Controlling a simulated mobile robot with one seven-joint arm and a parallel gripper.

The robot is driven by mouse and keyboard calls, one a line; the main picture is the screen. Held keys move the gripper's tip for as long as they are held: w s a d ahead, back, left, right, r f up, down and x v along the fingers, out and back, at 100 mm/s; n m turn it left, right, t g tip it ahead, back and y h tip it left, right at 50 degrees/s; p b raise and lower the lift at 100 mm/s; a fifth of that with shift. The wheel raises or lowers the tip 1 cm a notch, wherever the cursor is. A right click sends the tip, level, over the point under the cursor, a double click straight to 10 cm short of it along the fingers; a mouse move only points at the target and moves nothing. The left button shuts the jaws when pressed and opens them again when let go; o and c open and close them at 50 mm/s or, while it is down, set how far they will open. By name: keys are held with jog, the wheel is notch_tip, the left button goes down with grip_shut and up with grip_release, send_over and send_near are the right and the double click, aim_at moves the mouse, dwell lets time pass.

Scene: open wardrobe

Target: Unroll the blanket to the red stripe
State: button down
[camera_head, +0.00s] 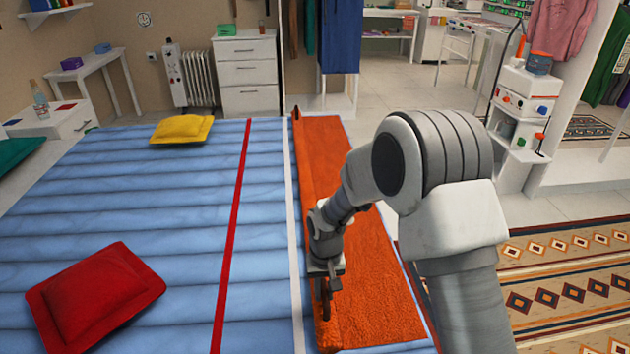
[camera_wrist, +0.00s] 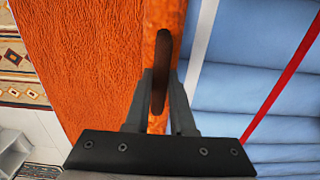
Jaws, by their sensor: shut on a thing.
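The orange blanket (camera_head: 375,265) lies along the right side of the blue bed. Its raised, rolled left edge (camera_head: 306,170) sits just right of a white stripe (camera_head: 293,220). The red stripe (camera_head: 234,210) crosses the bed further left, with bare blue surface between. My gripper (camera_head: 325,290) is at the near part of the rolled edge. In the wrist view my gripper (camera_wrist: 162,95) is shut on a dark brown handle (camera_wrist: 161,65) at the orange roll (camera_wrist: 165,14). The white stripe (camera_wrist: 204,40) and red stripe (camera_wrist: 285,75) show to the right there.
A red pillow (camera_head: 95,295) lies at the near left of the bed and a yellow pillow (camera_head: 181,129) at the far end, both left of the red stripe. A white drawer cabinet (camera_head: 248,75) stands behind. A patterned rug (camera_head: 570,275) covers the floor at right.

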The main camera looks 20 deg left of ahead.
jog(key=shift+s+a, duration=0.35)
jog(key=shift+a, duration=0.55)
jog(key=shift+s+a, duration=0.4)
jog(key=shift+a, duration=0.45)
jog(key=shift+s+a, duration=0.35)
jog(key=shift+a, duration=0.65)
jog(key=s+a, duration=0.3)
jog(key=a, duration=0.4)
jog(key=shift+b, duration=0.4)
jog(key=shift+a, duration=0.15)
jog(key=s+a, duration=0.3)
jog(key=a, duration=0.4)
jog(key=shift+a, duration=0.15)
jog(key=shift+s+a, duration=0.35)
jog(key=shift+a, duration=0.4)
jog(key=shift+s+a, duration=0.3)
jog(key=shift+a, duration=0.5)
jog(key=shift+s+a, duration=0.35)
jog(key=shift+a, duration=0.4)
jog(key=shift+c, duration=2.4)
grip_release()
jog(key=shift+d, duration=0.1)
